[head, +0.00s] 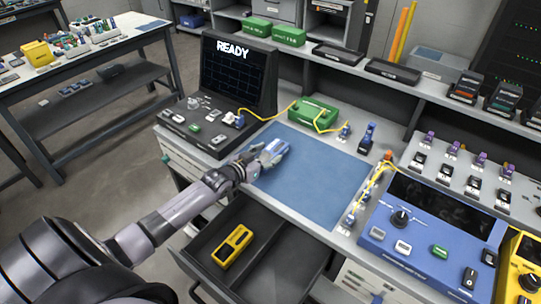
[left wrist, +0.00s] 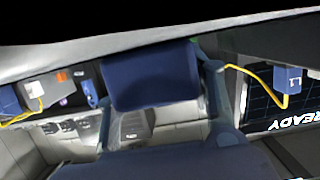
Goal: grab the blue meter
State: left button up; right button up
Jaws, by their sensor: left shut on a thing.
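My left gripper (head: 266,155) is shut on the blue meter (head: 274,147) over the left part of the blue mat (head: 318,184). In the left wrist view the blue meter (left wrist: 152,76) fills the space between the two fingers, and the fingers cover its sides. I cannot tell whether the meter touches the mat or is just above it. My right gripper is not in view.
An open drawer (head: 288,262) below the bench holds a yellow device (head: 232,245). A READY screen (head: 238,75) stands behind left. A green box (head: 313,114) with yellow cable is at the back. A blue console (head: 430,238) is at right. The mat's middle is clear.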

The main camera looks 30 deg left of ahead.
pick_arm(q)
jog(key=c, duration=0.5)
jog(key=shift+r, duration=0.1)
